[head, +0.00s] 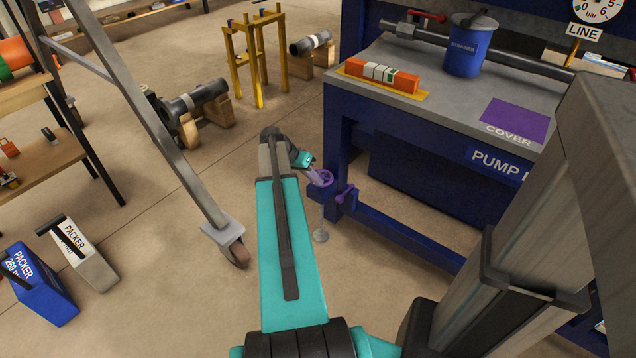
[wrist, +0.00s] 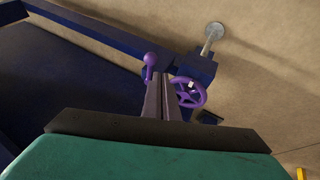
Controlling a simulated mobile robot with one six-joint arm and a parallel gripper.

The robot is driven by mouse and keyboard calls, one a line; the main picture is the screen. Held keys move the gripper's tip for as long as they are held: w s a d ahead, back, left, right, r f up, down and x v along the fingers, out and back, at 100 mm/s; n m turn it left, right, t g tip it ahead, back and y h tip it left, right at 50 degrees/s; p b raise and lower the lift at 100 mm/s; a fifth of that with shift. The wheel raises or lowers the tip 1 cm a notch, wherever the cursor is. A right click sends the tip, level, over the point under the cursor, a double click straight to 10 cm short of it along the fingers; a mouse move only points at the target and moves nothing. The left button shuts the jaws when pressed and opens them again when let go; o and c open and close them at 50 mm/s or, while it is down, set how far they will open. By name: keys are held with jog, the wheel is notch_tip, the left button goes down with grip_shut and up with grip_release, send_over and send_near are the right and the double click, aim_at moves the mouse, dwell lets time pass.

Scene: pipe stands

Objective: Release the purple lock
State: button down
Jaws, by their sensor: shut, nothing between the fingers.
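Two purple parts sit at the near corner of the blue bench's lower frame. One is a spoked handwheel (head: 321,177), which also shows in the wrist view (wrist: 189,92). The other is a short ball-ended lever (head: 346,193), also in the wrist view (wrist: 150,66). I cannot tell from the pictures which one is the lock. My gripper (wrist: 161,80) is shut and empty. In the wrist view its fingertips appear between the lever's ball and the wheel, overlapping the wheel's left edge. Contact is unclear. In the head view my gripper (head: 314,173) is small, beside the wheel.
A grey foot (head: 320,236) stands on the floor below the wheel. The blue bench (head: 430,130) carries an orange-and-white block (head: 382,76), a blue strainer (head: 468,45) and a purple cover patch (head: 515,120). A caster-wheeled grey frame (head: 222,231) stands left of my arm. Floor between is clear.

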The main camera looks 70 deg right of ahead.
aim_at(345, 193)
jog(key=b+x, duration=0.1)
jog(key=x, duration=0.8)
jog(key=shift+a, duration=0.1)
dwell(0.3)
jog(key=shift+s, duration=0.1)
jog(key=shift+s+a+n, duration=0.15)
jog(key=shift+n, duration=0.15)
